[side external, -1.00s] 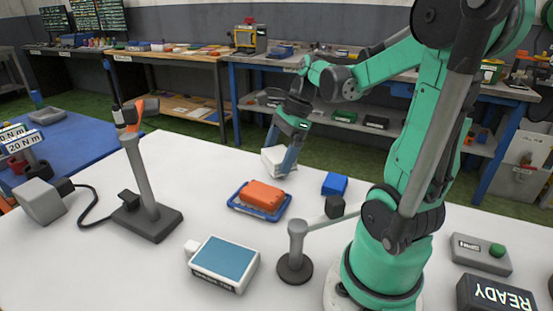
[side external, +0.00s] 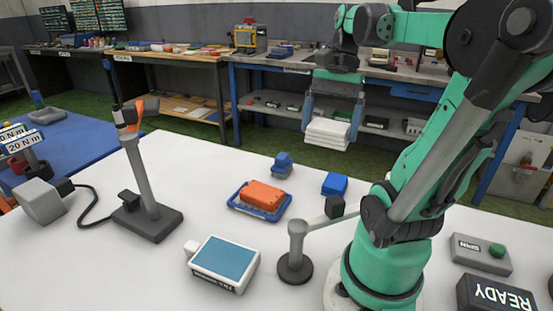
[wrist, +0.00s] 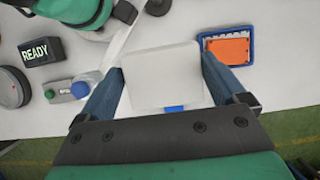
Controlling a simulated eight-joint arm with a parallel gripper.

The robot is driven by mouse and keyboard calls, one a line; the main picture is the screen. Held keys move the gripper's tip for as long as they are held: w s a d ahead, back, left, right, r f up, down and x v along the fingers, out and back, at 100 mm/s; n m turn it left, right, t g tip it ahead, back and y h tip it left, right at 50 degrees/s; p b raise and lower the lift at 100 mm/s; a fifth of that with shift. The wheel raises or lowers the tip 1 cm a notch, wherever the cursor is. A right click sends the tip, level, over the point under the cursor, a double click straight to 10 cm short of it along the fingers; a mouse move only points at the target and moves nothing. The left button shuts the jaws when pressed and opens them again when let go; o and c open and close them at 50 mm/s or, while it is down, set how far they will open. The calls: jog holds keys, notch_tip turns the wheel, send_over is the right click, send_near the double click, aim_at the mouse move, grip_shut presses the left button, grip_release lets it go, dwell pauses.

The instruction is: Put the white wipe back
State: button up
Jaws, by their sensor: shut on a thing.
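The white wipe (side external: 328,132) is a folded, layered pad held in the air above the far side of the white table. My gripper (side external: 331,122) is shut on it, one blue-grey finger at each side. In the wrist view the wipe (wrist: 162,72) fills the space between the fingers of my gripper (wrist: 163,85) and looks level. It hides part of the table below it.
An orange block (side external: 262,194) sits in a blue tray (side external: 236,207). A small blue block (side external: 335,184) and a blue stepped piece (side external: 283,165) stand nearby. A blue-topped box (side external: 224,262), a grey post (side external: 297,245) and a tool stand (side external: 145,190) are nearer. Table between them is clear.

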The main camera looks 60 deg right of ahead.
notch_tip(320, 180, down, 19)
jog(key=shift+f, duration=0.2)
jog(key=o, duration=0.9)
jog(key=shift+r, duration=0.1)
jog(key=v, duration=1.1)
jog(key=w+a+n+t+h, duration=0.1)
jog(key=w+a+n+t, duration=0.1)
jog(key=w+a+n, duration=0.2)
jog(key=w+a+r+n+t+h, duration=0.1)
jog(key=w+a+n, duration=0.3)
jog(key=a+n, duration=0.4)
jog(key=w+a+r+n+t+h, duration=0.1)
jog(key=w+a+n+t+h, duration=0.1)
jog(key=w+a+n+t, duration=0.2)
jog(key=shift+w+a+r+n, duration=0.1)
jog(key=shift+w+a+n, duration=0.1)
jog(key=shift+a+n, duration=0.3)
jog(key=shift+w+a+r+n, duration=0.1)
jog(key=shift+w+a+n, duration=0.1)
jog(key=shift+a+n, duration=0.3)
